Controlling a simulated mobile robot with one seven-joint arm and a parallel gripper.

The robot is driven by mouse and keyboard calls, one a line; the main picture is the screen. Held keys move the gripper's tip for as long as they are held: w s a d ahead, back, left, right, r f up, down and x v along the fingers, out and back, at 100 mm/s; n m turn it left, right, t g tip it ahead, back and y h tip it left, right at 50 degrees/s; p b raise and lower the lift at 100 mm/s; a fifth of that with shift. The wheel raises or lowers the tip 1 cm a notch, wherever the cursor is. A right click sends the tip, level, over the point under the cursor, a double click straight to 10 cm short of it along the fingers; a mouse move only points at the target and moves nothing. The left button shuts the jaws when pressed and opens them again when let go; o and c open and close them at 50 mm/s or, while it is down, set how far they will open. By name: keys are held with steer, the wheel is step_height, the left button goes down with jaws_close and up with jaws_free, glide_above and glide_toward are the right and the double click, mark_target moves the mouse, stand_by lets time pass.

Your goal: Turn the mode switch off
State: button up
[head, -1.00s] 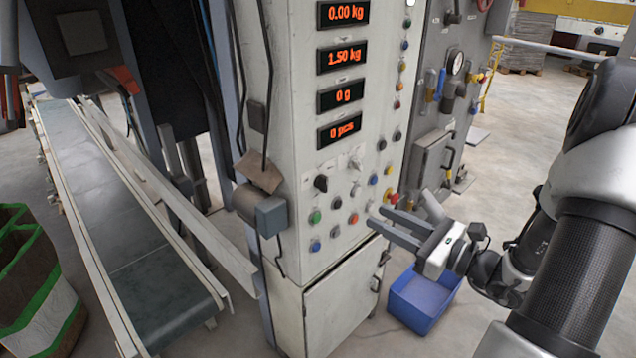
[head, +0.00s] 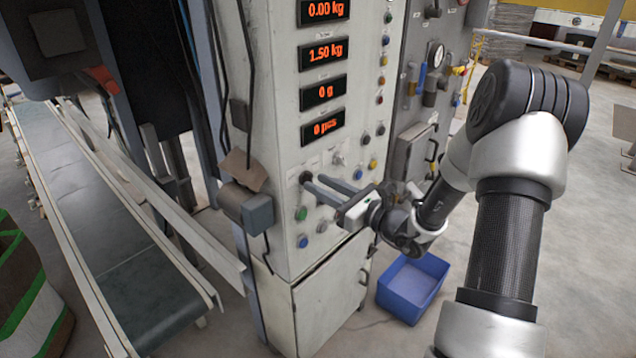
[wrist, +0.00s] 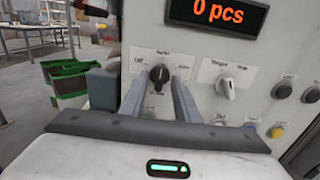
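A black rotary knob (head: 306,177) sits on the white panel below the "0 pcs" display. The wrist view shows the knob (wrist: 159,75) with "Off" printed on its left; its other labels are too blurred to read surely. Its pointer looks close to upright. My gripper (head: 313,182) is open in front of the panel. In the wrist view my gripper (wrist: 159,88) has one finger on each side of the knob, with visible gaps. I cannot tell whether the fingertips reach the knob's depth. Nothing is held.
A lighter rotary knob (wrist: 226,86) is to the right of the black one. Several push buttons, including a green one (head: 301,214), lie close below. A grey box (head: 257,213) juts out at the cabinet's left edge. A blue bin (head: 411,288) stands on the floor.

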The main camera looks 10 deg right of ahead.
steer(key=shift+w+a, duration=0.4)
steer(key=shift+w, duration=0.2)
jaws_close()
steer(key=shift+f+b, duration=0.1)
steer(key=shift+b, duration=0.2)
steer(key=n+b, duration=0.6)
steer(key=b, duration=0.3)
steer(key=n+b, duration=0.5)
steer(key=b, duration=0.4)
steer(key=shift+s+a+f+n, duration=0.15)
steer(key=shift+a+n, duration=0.05)
steer(key=shift+n, duration=0.2)
